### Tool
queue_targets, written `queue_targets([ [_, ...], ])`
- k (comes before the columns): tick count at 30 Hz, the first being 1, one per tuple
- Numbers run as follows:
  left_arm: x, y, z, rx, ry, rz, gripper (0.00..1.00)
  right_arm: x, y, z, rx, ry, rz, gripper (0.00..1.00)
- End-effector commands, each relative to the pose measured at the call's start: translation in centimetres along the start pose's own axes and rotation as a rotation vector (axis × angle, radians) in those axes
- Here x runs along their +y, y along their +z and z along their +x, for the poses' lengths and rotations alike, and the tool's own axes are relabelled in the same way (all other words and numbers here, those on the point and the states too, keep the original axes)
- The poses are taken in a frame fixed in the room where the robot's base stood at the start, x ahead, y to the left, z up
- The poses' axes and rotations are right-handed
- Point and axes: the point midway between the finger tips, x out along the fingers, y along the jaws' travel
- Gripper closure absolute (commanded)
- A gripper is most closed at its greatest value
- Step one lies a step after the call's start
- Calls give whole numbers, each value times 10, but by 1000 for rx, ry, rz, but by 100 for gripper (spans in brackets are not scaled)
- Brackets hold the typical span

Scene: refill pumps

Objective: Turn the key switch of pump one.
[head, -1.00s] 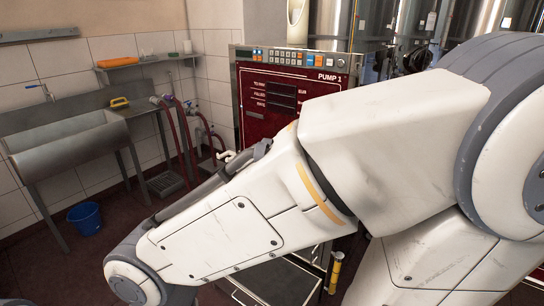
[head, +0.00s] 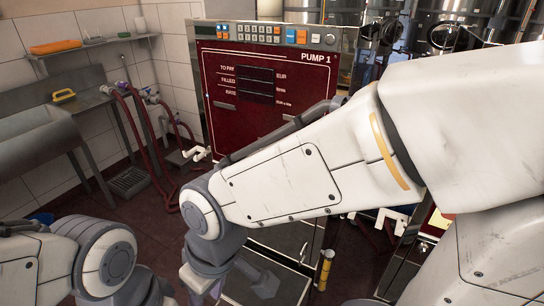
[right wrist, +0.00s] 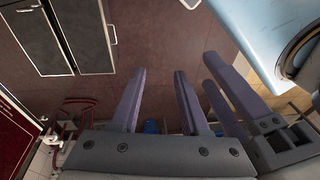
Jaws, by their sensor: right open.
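Pump one (head: 262,85) is a dark red panel marked PUMP 1, with a metal keypad strip (head: 265,34) along its top. A small round fitting (head: 330,39) sits at the strip's right end; I cannot tell whether it is the key switch or whether a key is in it. My right arm crosses in front of the pump's lower right. In the right wrist view my right gripper (right wrist: 159,75) is open and empty, over the floor. The pump's red edge shows at far left there (right wrist: 14,132). More gripper fingers show right of it, probably my left gripper's; their opening is unclear.
Left of the pump are red hoses (head: 130,135), a metal sink (head: 30,140) and a wall shelf (head: 95,42). Metal tanks (head: 450,22) stand behind. Below the pump is a metal cabinet with a yellow cylinder (head: 325,270) beside it. My left arm is at bottom left.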

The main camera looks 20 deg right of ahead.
Motion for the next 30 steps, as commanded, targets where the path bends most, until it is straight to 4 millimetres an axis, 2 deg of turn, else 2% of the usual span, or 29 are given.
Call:
queue_targets([
  [1,-2,2,21,-1,0,0,50,3,-33,23,83,-18,30,55],
  [2,-2,2,29,-1,0,0,50,4,-58,31,147,-29,48,55],
  [3,-3,3,39,-1,0,0,50,8,-95,39,244,-38,76,55],
  [5,-4,4,55,-1,0,0,50,21,-154,51,406,-33,128,55],
  [6,-5,4,66,-1,0,0,50,37,-194,56,519,-13,170,55],
  [8,-6,5,81,-1,0,0,50,69,-246,62,681,42,240,55],
  [9,-7,6,92,-1,0,0,50,94,-275,65,783,94,289,55],
  [11,-8,6,107,-1,0,0,50,138,-310,69,923,192,370,55],
  [12,-9,7,117,-1,0,0,50,171,-326,72,1005,275,428,55],
  [14,-10,8,132,-1,0,0,50,221,-339,77,1106,418,519,55],
  [15,-10,8,141,-1,0,0,50,254,-340,81,1159,523,578,55],
  [16,-11,8,147,-1,0,0,50,276,-338,84,1189,602,621,55],
  [18,-12,9,161,-1,0,0,50,323,-325,92,1232,789,717,55],
  [21,-13,10,175,-1,0,0,50,370,-296,104,1240,1022,832,55],
  [25,-14,10,185,-1,0,0,50,400,-262,115,1207,1230,928,55],
  [27,-14,10,187,-1,0,0,50,407,-251,117,1190,1292,956,55],
  [30,-14,10,187,0,0,0,50,415,-245,116,1180,1330,972,55],
])
